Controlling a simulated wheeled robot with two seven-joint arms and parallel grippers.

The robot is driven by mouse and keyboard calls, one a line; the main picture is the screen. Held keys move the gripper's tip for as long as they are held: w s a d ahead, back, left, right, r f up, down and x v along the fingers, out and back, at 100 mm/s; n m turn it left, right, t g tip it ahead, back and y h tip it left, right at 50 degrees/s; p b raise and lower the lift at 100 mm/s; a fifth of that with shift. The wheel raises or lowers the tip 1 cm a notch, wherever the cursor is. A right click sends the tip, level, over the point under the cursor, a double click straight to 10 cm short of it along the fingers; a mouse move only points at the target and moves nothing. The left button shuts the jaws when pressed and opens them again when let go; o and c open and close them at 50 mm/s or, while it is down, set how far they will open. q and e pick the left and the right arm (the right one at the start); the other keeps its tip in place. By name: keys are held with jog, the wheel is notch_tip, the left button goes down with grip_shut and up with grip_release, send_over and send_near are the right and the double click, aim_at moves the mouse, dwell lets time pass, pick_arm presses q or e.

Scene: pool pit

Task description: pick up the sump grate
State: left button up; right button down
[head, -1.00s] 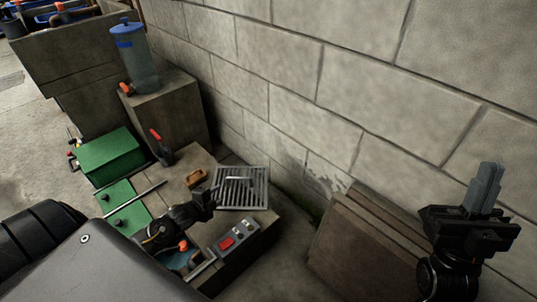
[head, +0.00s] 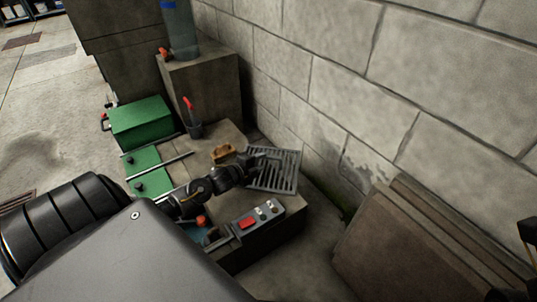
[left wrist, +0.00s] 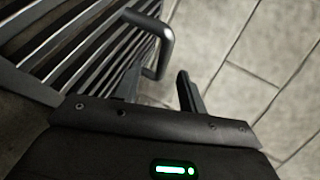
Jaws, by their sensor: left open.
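The sump grate (head: 283,172) is a grey slatted metal panel at the wall end of the stone block in the head view. In the left wrist view, its bars (left wrist: 85,45) fill the upper left, and a bent grey handle (left wrist: 167,45) sticks out from them. My left gripper (head: 262,163) reaches over the grate's left part, its fingers open. In the wrist view, the handle's lower end appears between the fingertips (left wrist: 158,85); I cannot tell whether they touch it. Only a dark piece of my right gripper (head: 529,232) shows at the right edge, its fingers cut off.
A control box with a red button (head: 249,222) sits at the block's front. A tan brush-like item (head: 223,153) and a dark cup with a red-handled tool (head: 194,128) lie beyond my arm. A green box (head: 141,122) stands left. Brown boards (head: 390,245) lean right, by the wall.

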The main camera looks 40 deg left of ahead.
aim_at(266, 158)
pick_arm(q)
jog(key=b+x, duration=0.3)
jog(key=x, duration=0.1)
jog(key=shift+w+a+f+b, duration=0.1)
jog(key=shift+w+f+b, duration=0.1)
jog(key=shift+w+b, duration=0.15)
jog(key=shift+w, duration=0.35)
jog(key=shift+r, duration=0.1)
grip_shut()
jog(key=shift+s, duration=0.1)
dwell(0.8)
